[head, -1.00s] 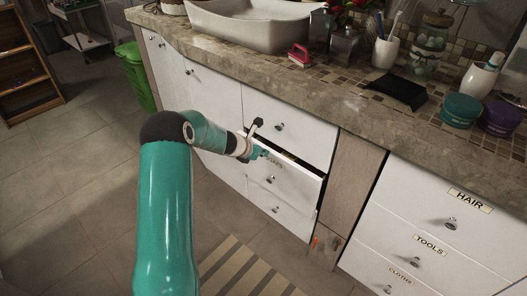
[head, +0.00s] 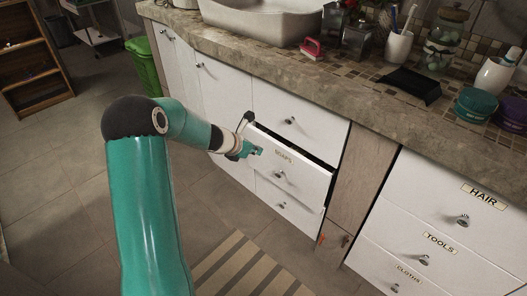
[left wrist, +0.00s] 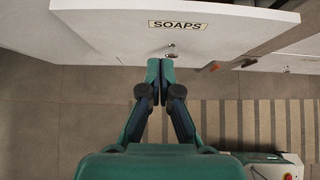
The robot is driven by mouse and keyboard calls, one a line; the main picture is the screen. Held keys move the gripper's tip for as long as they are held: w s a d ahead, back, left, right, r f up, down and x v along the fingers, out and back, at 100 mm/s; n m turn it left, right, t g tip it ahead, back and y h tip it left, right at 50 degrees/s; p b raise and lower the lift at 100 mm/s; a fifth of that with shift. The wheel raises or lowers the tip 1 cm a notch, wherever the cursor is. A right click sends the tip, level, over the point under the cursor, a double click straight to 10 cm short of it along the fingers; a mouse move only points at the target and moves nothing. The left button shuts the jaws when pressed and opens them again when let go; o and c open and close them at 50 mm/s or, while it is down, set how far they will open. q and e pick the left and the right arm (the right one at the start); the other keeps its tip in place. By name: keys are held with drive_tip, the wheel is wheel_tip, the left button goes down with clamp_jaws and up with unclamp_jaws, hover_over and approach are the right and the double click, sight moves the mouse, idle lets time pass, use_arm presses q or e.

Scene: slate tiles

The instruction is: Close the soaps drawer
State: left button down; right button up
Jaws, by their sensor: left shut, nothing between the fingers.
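The soaps drawer (head: 300,168) is the white middle drawer of the stack under the sink counter. It stands partly out, with a dark gap along its top edge. Its label and front also show in the left wrist view (left wrist: 120,32), with a small metal knob below the label. My left gripper (head: 257,151) is at the left part of the drawer front, beside the label. In the left wrist view its shut, empty fingertips (left wrist: 160,62) are at the lower edge of the front, near the knob. I cannot tell whether they touch it. My right gripper is not in view.
Drawers labelled hair (head: 484,196), tools (head: 440,243) and cloths stand shut to the right. The stone counter (head: 300,75) overhangs above, with a sink, jars and cups. A striped mat (head: 245,272) lies on the tiled floor. A green bin (head: 143,65) stands at the back left.

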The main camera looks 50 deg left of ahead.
use_arm(q)
drive_tip(key=v, duration=0.3)
drive_tip(key=c, duration=1.7)
unclamp_jaws()
drive_tip(key=shift+s+r, duration=0.2)
drive_tip(key=shift+r, duration=0.05)
drive_tip(key=o, duration=0.3)
drive_tip(key=shift+s+a+p, duration=0.25)
drive_tip(key=shift+p, duration=0.05)
drive_tip(key=o, duration=0.3)
drive_tip(key=s+a+f+m+g+y, duration=0.1)
drive_tip(key=s, duration=0.1)
drive_tip(key=s+a+f+m+g+y, duration=0.1)
drive_tip(key=s+f, duration=0.1)
drive_tip(key=s+a+f+m+g+y, duration=0.1)
drive_tip(key=shift+s+a+f, duration=0.2)
drive_tip(key=shift+s, duration=0.2)
drive_tip(key=shift+o, duration=0.2)
drive_tip(key=m+t+h+b, duration=0.1)
drive_tip(key=m+t+b, duration=0.5)
drive_tip(key=m+b, duration=0.9)
approach(277, 176)
drive_tip(key=shift+m, duration=0.5)
drive_tip(key=b+x, duration=0.4)
drive_tip(key=x, duration=0.3)
drive_tip(key=shift+a, duration=0.1)
drive_tip(key=shift+w+a+f, duration=0.1)
drive_tip(key=shift+w+f, duration=0.15)
drive_tip(key=shift+w, duration=0.35)
